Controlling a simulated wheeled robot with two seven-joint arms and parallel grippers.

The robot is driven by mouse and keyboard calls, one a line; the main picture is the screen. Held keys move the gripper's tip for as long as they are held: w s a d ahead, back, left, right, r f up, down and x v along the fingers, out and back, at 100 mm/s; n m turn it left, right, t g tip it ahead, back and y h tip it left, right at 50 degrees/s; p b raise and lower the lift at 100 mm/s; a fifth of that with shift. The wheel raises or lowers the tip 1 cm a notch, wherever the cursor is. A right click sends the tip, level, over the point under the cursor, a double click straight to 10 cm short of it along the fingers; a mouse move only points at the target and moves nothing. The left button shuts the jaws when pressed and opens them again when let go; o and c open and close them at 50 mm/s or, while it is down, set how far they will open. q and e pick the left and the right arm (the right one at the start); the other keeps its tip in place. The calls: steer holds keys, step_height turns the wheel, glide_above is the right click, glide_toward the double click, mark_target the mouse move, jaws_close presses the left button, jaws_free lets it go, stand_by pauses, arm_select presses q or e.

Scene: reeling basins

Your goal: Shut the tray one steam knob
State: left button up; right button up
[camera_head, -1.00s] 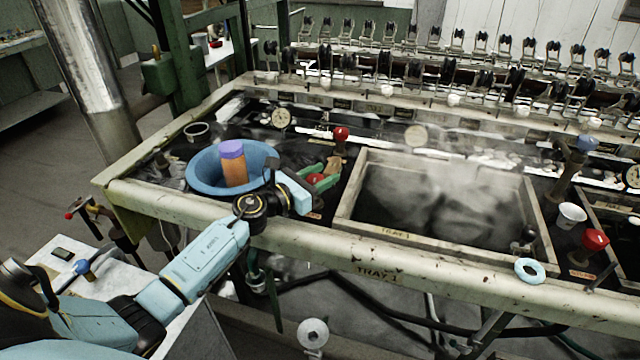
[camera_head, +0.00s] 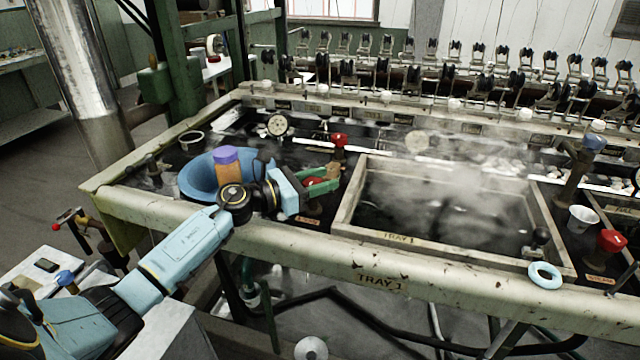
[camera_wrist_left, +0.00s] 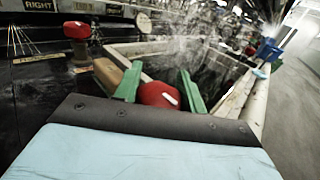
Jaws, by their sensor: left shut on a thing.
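The tray one steam knob is a red round knob (camera_head: 314,182) on the dark deck, left of tray one (camera_head: 346,213), a wooden-framed basin. My left gripper (camera_head: 322,184) has green fingers shut on this knob, one on each side. In the left wrist view the red knob (camera_wrist_left: 158,95), with a short white mark on top, sits between the green fingers (camera_wrist_left: 162,92). The knob's stem and base are hidden by the gripper and fingers. Pale steam hangs over tray one. My right gripper is not in view.
A blue bowl (camera_head: 196,182) with a purple-capped orange bottle (camera_head: 228,166) stands close behind my left wrist. Another red knob (camera_head: 339,141) stands behind the gripped one. A light blue ring (camera_head: 545,275), white cup (camera_head: 582,218) and red knob (camera_head: 611,240) are at right.

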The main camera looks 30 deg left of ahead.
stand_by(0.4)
arm_select(q)
steer(key=o, duration=1)
steer(key=shift+c, duration=0.2)
steer(key=v, duration=1.3)
steer(key=shift+s+a, duration=0.15)
steer(key=shift+s, duration=0.05)
